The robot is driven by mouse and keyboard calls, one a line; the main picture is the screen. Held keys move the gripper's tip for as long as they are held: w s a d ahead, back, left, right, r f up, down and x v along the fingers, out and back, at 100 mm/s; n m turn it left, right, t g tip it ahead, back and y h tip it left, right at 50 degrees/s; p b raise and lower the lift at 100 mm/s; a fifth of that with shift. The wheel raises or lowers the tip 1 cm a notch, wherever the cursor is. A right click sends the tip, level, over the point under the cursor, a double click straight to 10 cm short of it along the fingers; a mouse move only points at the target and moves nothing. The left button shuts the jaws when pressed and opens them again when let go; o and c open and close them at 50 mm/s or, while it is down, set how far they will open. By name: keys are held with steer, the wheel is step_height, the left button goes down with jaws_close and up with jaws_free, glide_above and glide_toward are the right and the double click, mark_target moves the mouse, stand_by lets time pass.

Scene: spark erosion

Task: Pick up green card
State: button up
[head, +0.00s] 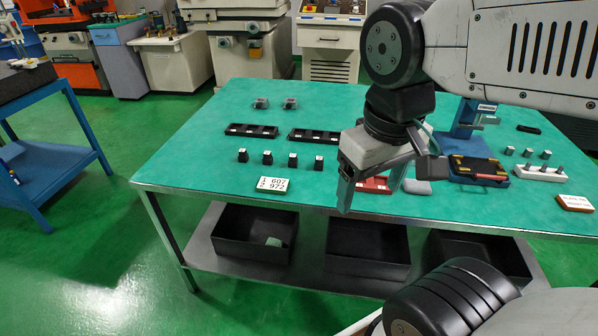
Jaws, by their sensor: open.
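No plainly green card shows on the teal table top (210,170). A small pale green piece (274,242) lies in the left black bin (240,250) on the shelf below the table; I cannot tell whether it is a card. A white card with black digits (272,184) lies flat near the table's front edge. My gripper (371,184) is open, pointing down over the front edge, right of the white card and apart from it. A red object (375,186) shows partly behind its fingers. I see nothing held between the fingers.
Several small dark blocks (267,157) stand in a row behind the white card, with black racks (251,131) farther back. The table's left part is clear.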

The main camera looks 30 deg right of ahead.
steer(key=o, duration=0.4)
steer(key=w+d+f+n+h, duration=0.1)
steer(key=w+d, duration=0.1)
steer(key=w+d+f+n+g+h, duration=0.1)
steer(key=w+d+n+h, duration=0.1)
steer(key=w+d+f+n+g+h, duration=0.1)
steer(key=w+d+h, duration=0.1)
steer(key=w, duration=0.1)
steer(key=shift+w+d+f, duration=0.1)
steer(key=shift+d+f, duration=0.05)
steer(key=shift+f, duration=0.2)
steer(key=shift+c, duration=0.2)
steer(key=w+d+f+n+t+h, duration=0.1)
steer(key=w+f+n+h, duration=0.15)
steer(key=w, duration=0.25)
steer(key=w+f+n+t+h, duration=0.1)
steer(key=w+n+h, duration=0.1)
steer(key=w+n, duration=0.2)
steer(key=n+t+y, duration=0.2)
steer(key=n+t, duration=0.8)
steer(key=n, duration=0.8)
glide_toward(272, 187)
steer(key=shift+x, duration=4.1)
